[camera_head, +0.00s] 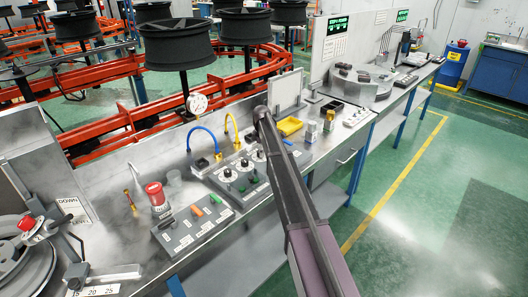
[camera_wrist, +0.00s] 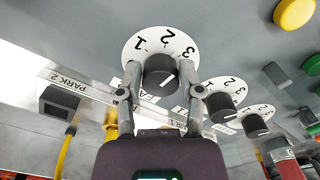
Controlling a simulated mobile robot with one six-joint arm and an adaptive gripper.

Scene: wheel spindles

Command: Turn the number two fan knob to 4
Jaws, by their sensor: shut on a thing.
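A black fan knob (camera_wrist: 159,66) on a white round dial sits at the top middle of the wrist view. The numbers 1, 2 and 3 show on the dial; its lower part is hidden. My gripper (camera_wrist: 161,78) has one finger on each side of this knob and is shut on it. A white mark on the knob points down and to the right in the picture. Two more dial knobs (camera_wrist: 222,105) (camera_wrist: 257,125) stand to the right. The label under the held knob is partly covered, so I cannot tell its number. In the head view my arm hides the gripper.
The grey control panel (camera_head: 205,177) with several knobs is on the metal bench. A yellow button (camera_wrist: 294,13) is at the wrist view's upper right. Blue (camera_head: 204,131) and yellow (camera_head: 232,124) curved hoses rise behind the panel. A yellow tray (camera_head: 290,126) lies right of my arm.

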